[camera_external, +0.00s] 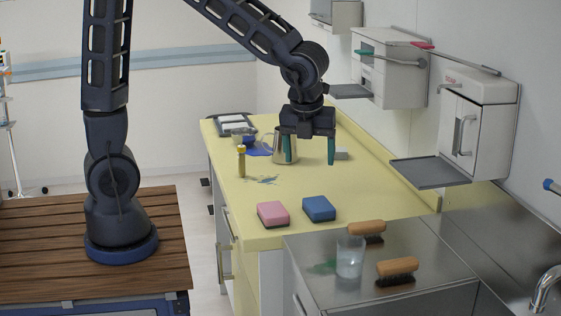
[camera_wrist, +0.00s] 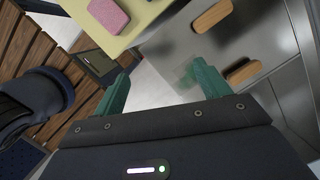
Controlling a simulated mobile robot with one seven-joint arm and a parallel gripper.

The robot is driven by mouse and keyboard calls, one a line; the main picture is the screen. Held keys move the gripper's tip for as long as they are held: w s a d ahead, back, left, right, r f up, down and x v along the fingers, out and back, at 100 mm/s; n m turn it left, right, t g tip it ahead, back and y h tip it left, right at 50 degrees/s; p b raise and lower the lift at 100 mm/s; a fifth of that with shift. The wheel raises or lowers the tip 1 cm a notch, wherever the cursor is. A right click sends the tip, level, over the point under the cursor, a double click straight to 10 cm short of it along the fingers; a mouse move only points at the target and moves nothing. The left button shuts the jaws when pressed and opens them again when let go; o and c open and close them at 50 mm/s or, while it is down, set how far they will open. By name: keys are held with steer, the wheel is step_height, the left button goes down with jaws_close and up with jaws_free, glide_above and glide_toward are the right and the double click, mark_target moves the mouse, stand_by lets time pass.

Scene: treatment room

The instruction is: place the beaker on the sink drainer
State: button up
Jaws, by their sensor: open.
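A clear glass beaker (camera_external: 349,258) stands upright on the steel sink drainer (camera_external: 312,246), between two wooden brushes and beside a green patch. My gripper (camera_external: 310,162) points down over the yellow counter, well behind the beaker, with its two green fingers apart and nothing between them. Its left finger overlaps a metal jug (camera_external: 278,146) in the external view; I cannot tell whether they touch. In the wrist view the open gripper (camera_wrist: 160,70) shows with the drainer (camera_wrist: 165,45) beyond it.
Brushes (camera_external: 366,231) (camera_external: 397,270) lie on the drainer. A pink sponge (camera_external: 272,214) and blue sponge (camera_external: 319,208) lie on the counter (camera_external: 225,190). A small yellow bottle (camera_external: 241,162) stands at left. Wall dispensers (camera_external: 478,125) have a jutting tray (camera_external: 430,172). A tap (camera_external: 544,288) is at right.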

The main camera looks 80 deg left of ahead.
steer(key=s+a+r+n+t+h, duration=0.1)
steer(key=s+a+r+n, duration=0.3)
steer(key=s+a+n, duration=0.5)
steer(key=s+a+r+n+t+h, duration=0.1)
steer(key=s+a+r+n+t, duration=0.1)
steer(key=s+a+r+n, duration=0.3)
steer(key=s+a+n, duration=0.4)
steer(key=s+n, duration=0.2)
steer(key=n, duration=0.3)
steer(key=shift+s+a+r, duration=0.2)
steer(key=shift+s, duration=0.15)
